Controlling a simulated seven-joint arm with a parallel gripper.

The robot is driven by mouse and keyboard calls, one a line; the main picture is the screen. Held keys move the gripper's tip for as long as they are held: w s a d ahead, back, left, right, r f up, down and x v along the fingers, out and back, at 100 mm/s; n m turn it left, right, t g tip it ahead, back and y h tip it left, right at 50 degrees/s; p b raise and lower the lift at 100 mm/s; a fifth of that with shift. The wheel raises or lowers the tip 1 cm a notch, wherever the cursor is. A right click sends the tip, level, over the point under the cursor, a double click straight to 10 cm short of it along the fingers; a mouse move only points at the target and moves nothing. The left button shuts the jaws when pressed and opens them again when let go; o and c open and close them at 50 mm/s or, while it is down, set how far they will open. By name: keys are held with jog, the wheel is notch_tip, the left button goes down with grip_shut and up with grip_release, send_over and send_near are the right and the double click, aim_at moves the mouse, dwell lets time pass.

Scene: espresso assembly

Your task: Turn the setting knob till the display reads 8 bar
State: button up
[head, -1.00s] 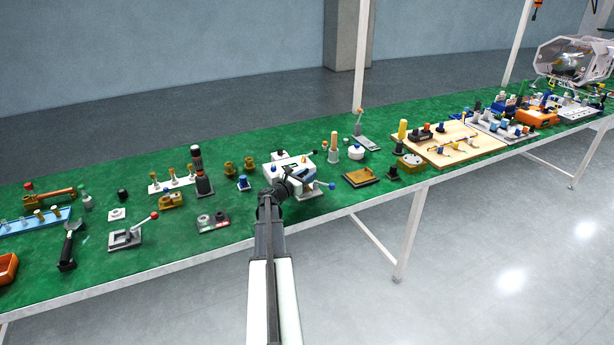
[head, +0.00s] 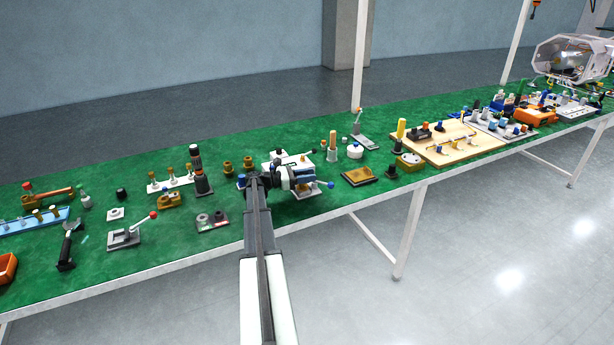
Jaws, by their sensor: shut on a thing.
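The white espresso machine (head: 304,162) stands near the front edge of the green table, in the middle of the head view. A blue-ended lever (head: 330,185) sticks out to its right, and a dark lever shows at its upper right. My gripper (head: 297,179) is at the machine's front, shut on a small part there that I take to be the setting knob. My gripper and wrist hide the knob and much of the machine's front. I cannot make out the display or any reading on it.
A small dark part with a blue top (head: 242,181) stands close to the left of my wrist. A grey plate (head: 212,221) lies at the left front, and a brown tray (head: 359,176) lies to the right. Many other fixtures fill the table on both sides.

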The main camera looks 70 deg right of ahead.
jog(key=shift+s+m+g+y, duration=0.1)
jog(key=shift+m+g+y, duration=0.4)
jog(key=shift+m+y, duration=0.35)
jog(key=shift+a+y, duration=0.1)
jog(key=shift+y, duration=0.25)
jog(key=o, duration=1)
notch_tip(320, 180, up, 10)
